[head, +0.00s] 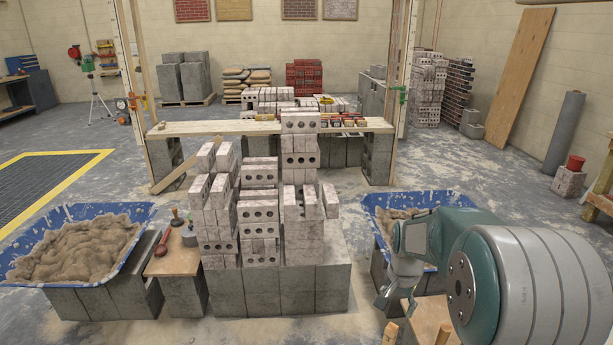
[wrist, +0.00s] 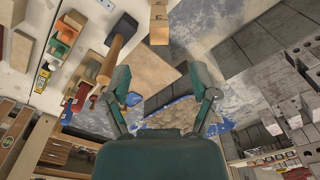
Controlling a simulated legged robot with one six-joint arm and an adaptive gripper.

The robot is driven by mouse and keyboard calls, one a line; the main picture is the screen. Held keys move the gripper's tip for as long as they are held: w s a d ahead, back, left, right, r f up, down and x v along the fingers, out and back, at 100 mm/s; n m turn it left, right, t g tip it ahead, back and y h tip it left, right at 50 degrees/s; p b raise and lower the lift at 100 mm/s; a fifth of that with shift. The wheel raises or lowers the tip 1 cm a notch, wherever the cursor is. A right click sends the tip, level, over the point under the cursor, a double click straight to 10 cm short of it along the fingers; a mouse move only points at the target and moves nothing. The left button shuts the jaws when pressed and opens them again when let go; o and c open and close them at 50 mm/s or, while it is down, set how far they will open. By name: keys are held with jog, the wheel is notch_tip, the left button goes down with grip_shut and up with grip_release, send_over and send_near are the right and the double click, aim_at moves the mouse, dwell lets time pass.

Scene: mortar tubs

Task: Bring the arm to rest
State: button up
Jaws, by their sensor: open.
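My arm, teal and pale grey, reaches in from the right edge of the head view and covers part of the right blue tub (head: 376,200). My gripper (wrist: 160,80) shows in the wrist view with its two teal fingers spread apart and nothing between them. In the head view its end hangs low in front of the right tub, small and partly hidden. The left blue tub (head: 30,218) holds a heap of sandy mortar (head: 75,248). The right tub also holds mortar (head: 398,214).
Pale brick stacks (head: 258,215) stand on grey blocks (head: 280,290) between the tubs. A small wooden stand (head: 172,262) with tools is beside the left tub. A plank bench (head: 215,128) stands behind. In the wrist view a mallet (wrist: 122,27) lies near tools at the left.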

jog(key=s+a+r+n+t, duration=0.35)
jog(key=s+a+r, duration=0.25)
jog(key=s+r, duration=0.55)
jog(key=s+a+r+n+t, duration=0.1)
jog(key=s+a+r+n, duration=0.2)
jog(key=s, duration=0.9)
jog(key=shift+a+r+n+t, duration=0.2)
jog(key=shift+n+t, duration=0.15)
jog(key=shift+n, duration=0.7)
